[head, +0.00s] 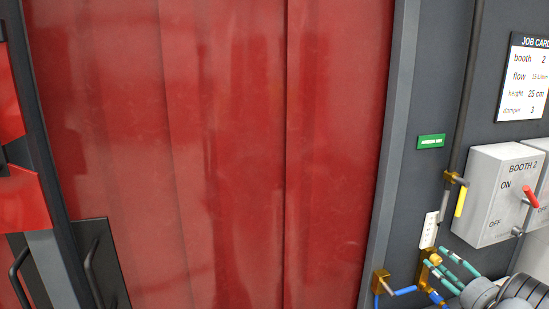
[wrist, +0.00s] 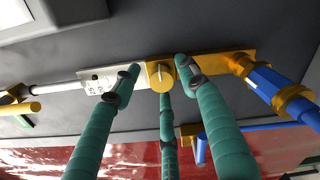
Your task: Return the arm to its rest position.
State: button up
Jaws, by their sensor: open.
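My gripper (head: 442,270) is at the lower right of the head view, in front of the brass flow valve (head: 430,262) on the dark wall. Its teal fingers are spread. In the wrist view the fingertips of my gripper (wrist: 158,78) stand around the brass knob (wrist: 160,75), which has a pale pointer line on its face. I cannot tell whether any finger touches it. A white scale plate (wrist: 107,81) with small marks lies left of the knob. Part of my arm shows at the lower right corner of the head view.
A grey switch box (head: 492,195) labelled BOOTH 2 with a red lever (head: 530,196) stands right of the valve. A vertical pipe with a yellow handle (head: 460,200) rises above it. A blue hose (wrist: 255,85) joins the valve. Red curtains (head: 220,150) fill the left.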

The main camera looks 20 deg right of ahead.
jog(key=n+b, duration=0.2)
jog(key=n, duration=0.4)
jog(key=shift+n, duration=0.3)
